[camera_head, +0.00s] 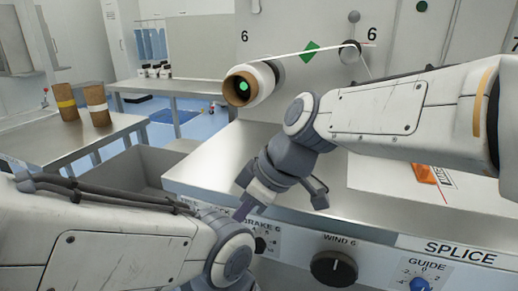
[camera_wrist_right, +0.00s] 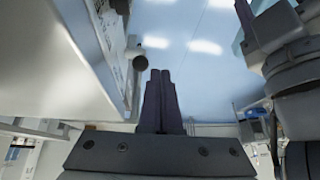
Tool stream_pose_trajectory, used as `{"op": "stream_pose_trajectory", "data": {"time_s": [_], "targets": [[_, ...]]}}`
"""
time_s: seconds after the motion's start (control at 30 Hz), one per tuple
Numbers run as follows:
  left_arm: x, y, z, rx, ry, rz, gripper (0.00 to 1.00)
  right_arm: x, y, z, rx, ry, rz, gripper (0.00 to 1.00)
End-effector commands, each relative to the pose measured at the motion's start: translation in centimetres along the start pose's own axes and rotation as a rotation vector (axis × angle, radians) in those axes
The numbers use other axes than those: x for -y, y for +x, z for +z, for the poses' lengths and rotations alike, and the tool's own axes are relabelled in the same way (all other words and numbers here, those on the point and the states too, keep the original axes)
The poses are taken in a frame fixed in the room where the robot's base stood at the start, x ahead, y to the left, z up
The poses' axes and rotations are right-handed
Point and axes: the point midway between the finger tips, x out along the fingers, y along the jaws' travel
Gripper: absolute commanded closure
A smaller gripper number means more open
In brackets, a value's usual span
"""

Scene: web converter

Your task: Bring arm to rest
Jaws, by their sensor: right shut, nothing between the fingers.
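My right arm reaches in from the right in the head view, over the steel shelf of the machine. Its gripper (camera_head: 243,210) points down and left, in front of the control panel near the brake dial. In the right wrist view the two dark fingers (camera_wrist_right: 160,75) are together with nothing between them. My left arm comes in from the lower left in the head view, its grey joint close below the right gripper. The left gripper is not visible there. Grey arm parts show at the right of the wrist view, but I cannot make out fingers.
The steel shelf (camera_head: 215,160) and control panel with a black wind knob (camera_head: 334,267) lie close to the right gripper. A roll (camera_head: 250,84) sits on the machine face. Two brown rolls (camera_head: 97,104) stand on a table at left. An orange tool (camera_head: 424,173) lies on the shelf.

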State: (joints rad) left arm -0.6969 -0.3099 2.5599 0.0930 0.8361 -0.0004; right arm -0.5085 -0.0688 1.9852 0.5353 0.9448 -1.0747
Motion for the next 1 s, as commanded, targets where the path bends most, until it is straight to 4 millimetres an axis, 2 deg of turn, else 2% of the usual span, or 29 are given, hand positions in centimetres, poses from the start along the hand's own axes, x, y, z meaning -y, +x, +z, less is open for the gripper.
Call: {"op": "stream_pose_trajectory", "data": {"time_s": [0.1, 0.2, 0.4, 0.53, 0.6, 0.87, 1.0], "targets": [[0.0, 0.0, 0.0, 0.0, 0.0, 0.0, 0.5, 3.4, 1.7, 5.3, 0.134, 0.191, 0.003, 1.0], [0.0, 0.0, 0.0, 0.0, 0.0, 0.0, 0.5, 5.6, 2.6, 9.6, 0.234, 0.345, 0.035, 1.0], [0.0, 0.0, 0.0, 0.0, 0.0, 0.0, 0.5, 8.8, 3.4, 16.7, 0.375, 0.571, 0.127, 1.0], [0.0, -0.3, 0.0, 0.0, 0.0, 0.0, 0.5, 10.2, 3.3, 20.4, 0.437, 0.682, 0.197, 1.0], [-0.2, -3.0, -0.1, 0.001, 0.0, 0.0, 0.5, 10.1, 1.0, 18.5, 0.428, 0.68, 0.193, 1.0], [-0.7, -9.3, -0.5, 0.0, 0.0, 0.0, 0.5, 10.4, -4.4, 15.2, 0.428, 0.68, 0.191, 1.0], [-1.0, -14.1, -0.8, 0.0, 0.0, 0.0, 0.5, 10.7, -8.5, 12.7, 0.427, 0.68, 0.191, 1.0]]}}
